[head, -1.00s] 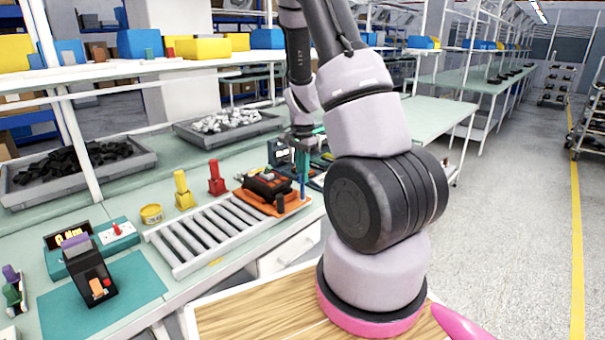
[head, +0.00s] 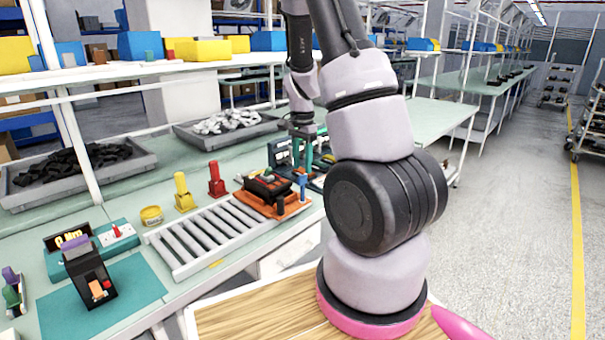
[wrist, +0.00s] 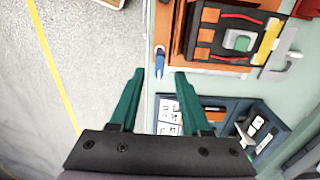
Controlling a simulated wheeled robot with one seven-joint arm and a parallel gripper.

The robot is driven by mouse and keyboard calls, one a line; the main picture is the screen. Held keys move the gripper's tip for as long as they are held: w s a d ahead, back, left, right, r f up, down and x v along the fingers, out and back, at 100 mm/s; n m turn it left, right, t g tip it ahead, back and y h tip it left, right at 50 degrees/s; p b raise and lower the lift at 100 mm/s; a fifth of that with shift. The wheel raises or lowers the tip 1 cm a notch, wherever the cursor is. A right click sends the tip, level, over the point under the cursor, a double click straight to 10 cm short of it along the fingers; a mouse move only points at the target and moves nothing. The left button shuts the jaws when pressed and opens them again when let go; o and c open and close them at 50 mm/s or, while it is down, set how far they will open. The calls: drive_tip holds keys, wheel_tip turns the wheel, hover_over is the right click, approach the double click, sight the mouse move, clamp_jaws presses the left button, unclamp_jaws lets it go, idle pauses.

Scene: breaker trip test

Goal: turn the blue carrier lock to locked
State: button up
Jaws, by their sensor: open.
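The blue carrier lock (wrist: 159,62) is a small blue lever at the edge of the orange carrier (wrist: 230,66). In the wrist view it lies lengthwise up and down the picture, just beyond and between my fingertips. It also shows as a small upright blue piece in the head view (head: 302,180), at the right end of the orange carrier (head: 292,207). My gripper (wrist: 159,75) has two green fingers spread apart with nothing between them. In the head view my gripper (head: 303,160) is above the lock. I cannot tell whether the lock reads locked.
A black breaker (head: 266,187) sits on the carrier, at the end of a roller conveyor (head: 205,235). A dark teal tray (wrist: 190,120) with white labels is beside the carrier. Red (head: 217,182) and yellow (head: 183,192) posts stand behind the conveyor. The aisle floor is clear.

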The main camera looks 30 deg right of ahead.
wheel_tip(320, 180, up, 7)
drive_tip(key=shift+f, duration=0.15)
idle(0.4)
drive_tip(key=s+a+r+n+t+y, duration=0.1)
drive_tip(key=s+a+r+n+t, duration=0.1)
drive_tip(key=s+a+r, duration=0.35)
drive_tip(key=s+a+r+n+t+y, duration=0.1)
drive_tip(key=s+a+r+n+t, duration=0.15)
drive_tip(key=r, duration=0.65)
drive_tip(key=s+a+r+n+t, duration=0.1)
drive_tip(key=s+a+r+n, duration=0.1)
drive_tip(key=s, duration=0.4)
drive_tip(key=s+a+r+n+t, duration=0.1)
drive_tip(key=s+a+r+n, duration=0.2)
drive_tip(key=s+r, duration=0.2)
drive_tip(key=shift+s+a+t, duration=0.35)
drive_tip(key=shift+a, duration=0.05)
drive_tip(key=shift+n, duration=0.25)
